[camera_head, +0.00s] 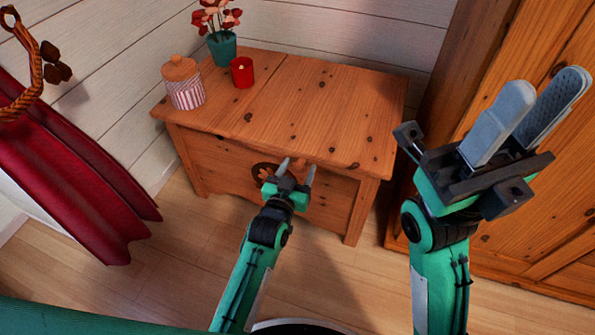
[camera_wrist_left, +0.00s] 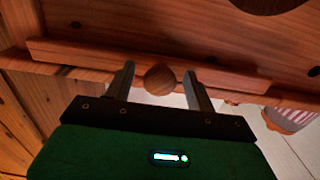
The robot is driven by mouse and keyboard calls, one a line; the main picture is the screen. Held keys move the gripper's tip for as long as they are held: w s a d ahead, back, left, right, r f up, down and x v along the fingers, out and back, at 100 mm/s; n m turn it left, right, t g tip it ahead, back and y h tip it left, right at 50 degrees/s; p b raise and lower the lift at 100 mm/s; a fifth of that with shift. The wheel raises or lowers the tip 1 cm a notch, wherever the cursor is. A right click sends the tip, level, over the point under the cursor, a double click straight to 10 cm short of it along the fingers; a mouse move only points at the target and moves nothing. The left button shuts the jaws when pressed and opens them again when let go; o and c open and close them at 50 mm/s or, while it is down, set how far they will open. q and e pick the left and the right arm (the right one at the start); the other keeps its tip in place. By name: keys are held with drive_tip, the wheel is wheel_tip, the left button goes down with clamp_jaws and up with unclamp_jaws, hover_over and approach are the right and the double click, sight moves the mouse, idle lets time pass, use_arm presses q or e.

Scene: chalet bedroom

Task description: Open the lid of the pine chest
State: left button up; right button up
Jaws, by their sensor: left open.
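The pine chest (camera_head: 200,150) stands against the wall with its lid (camera_head: 330,105) down. A round wooden knob (camera_wrist_left: 159,79) sits at the lid's front edge. My left gripper (camera_head: 297,168) is open, and in the left wrist view its fingers (camera_wrist_left: 160,80) stand on either side of the knob, with small gaps visible. In the head view the fingers largely cover the knob. My right gripper (camera_head: 547,82) is open and empty, raised at the right, away from the lid.
A wooden wardrobe (camera_head: 540,220) is on the right. Red cloth (camera_head: 65,170) hangs at left.

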use_arm(q)
clamp_jaws()
drive_tip(key=shift+r, duration=0.2)
